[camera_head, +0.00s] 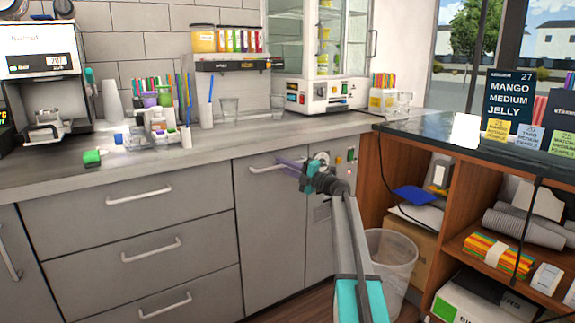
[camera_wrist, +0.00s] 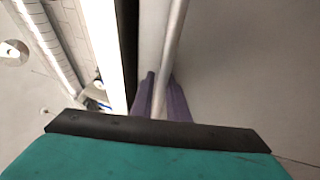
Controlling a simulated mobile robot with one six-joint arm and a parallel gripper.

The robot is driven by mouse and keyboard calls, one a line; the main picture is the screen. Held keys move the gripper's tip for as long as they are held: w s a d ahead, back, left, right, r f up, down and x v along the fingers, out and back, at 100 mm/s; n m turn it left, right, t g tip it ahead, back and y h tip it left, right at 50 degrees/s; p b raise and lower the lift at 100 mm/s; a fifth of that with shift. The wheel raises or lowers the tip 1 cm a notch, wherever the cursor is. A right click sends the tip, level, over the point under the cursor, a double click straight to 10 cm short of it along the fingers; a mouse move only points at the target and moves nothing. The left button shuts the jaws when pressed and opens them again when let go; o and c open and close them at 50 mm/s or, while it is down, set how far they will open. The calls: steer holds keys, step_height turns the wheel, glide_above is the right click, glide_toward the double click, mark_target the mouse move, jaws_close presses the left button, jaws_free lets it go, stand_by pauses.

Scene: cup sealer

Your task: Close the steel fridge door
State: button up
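The steel fridge door (camera_head: 262,230) is a plain grey front under the counter, right of the drawers. It looks nearly in line with the fronts beside it; I cannot tell if a small gap is left. Its bar handle (camera_head: 263,168) runs across near the top. My gripper (camera_head: 287,164) is at the right part of this handle, its purple fingers lying along it. In the wrist view the handle (camera_wrist: 175,45) passes between the two purple fingers (camera_wrist: 162,97), which sit close against it. The door face (camera_wrist: 245,75) fills the right side there.
A panel with a dial and buttons (camera_head: 350,155) is right of the door. A bin (camera_head: 390,270) stands beside my arm, before open wooden shelves (camera_head: 455,230). Drawers (camera_head: 150,250) line the left. The counter (camera_head: 215,145) above holds cups, bottles and machines.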

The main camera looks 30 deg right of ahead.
steer(key=shift+a+f, duration=0.2)
steer(key=shift+a, duration=0.05)
steer(key=p+v, duration=0.2)
steer(key=v, duration=1.2)
steer(key=shift+d+r, duration=0.25)
steer(key=shift+r, duration=0.05)
steer(key=shift+w, duration=0.1)
